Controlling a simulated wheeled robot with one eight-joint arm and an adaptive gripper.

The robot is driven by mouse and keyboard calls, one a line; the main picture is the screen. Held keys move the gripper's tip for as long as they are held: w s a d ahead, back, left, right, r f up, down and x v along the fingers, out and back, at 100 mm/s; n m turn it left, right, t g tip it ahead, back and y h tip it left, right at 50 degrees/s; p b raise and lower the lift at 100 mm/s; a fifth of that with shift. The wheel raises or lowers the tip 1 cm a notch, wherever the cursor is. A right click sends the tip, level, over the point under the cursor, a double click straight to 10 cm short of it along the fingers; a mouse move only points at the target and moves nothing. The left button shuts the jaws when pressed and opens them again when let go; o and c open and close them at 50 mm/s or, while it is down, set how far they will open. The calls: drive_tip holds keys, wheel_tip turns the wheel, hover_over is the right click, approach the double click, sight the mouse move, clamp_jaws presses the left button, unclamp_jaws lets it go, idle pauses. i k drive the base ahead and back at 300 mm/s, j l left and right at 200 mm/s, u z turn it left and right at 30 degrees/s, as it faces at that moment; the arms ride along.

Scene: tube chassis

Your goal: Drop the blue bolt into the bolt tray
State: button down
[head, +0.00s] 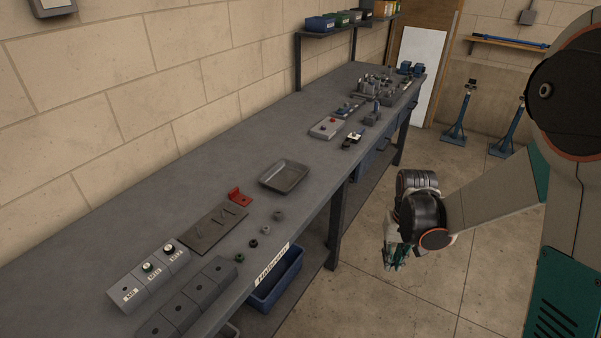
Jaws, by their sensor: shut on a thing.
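A shallow dark grey tray (286,177), which looks like the bolt tray, lies on the workbench in the head view. It appears empty. My gripper (394,261) hangs pointing down off the bench's right side, above the floor, well apart from the tray. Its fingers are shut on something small. The held thing is too small and hidden to make out, and I cannot tell its colour. I see no blue bolt lying loose on the bench.
Labelled grey blocks (150,274), a slotted plate (213,229), a red bracket (240,197) and several small nuts (266,230) stand on the near bench. Devices (327,128) stand farther back. A blue bin (277,280) sits below the bench edge.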

sight(290, 179)
drive_tip(key=i+l+u, duration=0.1)
drive_tip(key=u, duration=0.3)
drive_tip(key=l+u, duration=0.65)
drive_tip(key=u, duration=0.2)
drive_tip(key=i+u, duration=0.2)
drive_tip(key=i, duration=1.2)
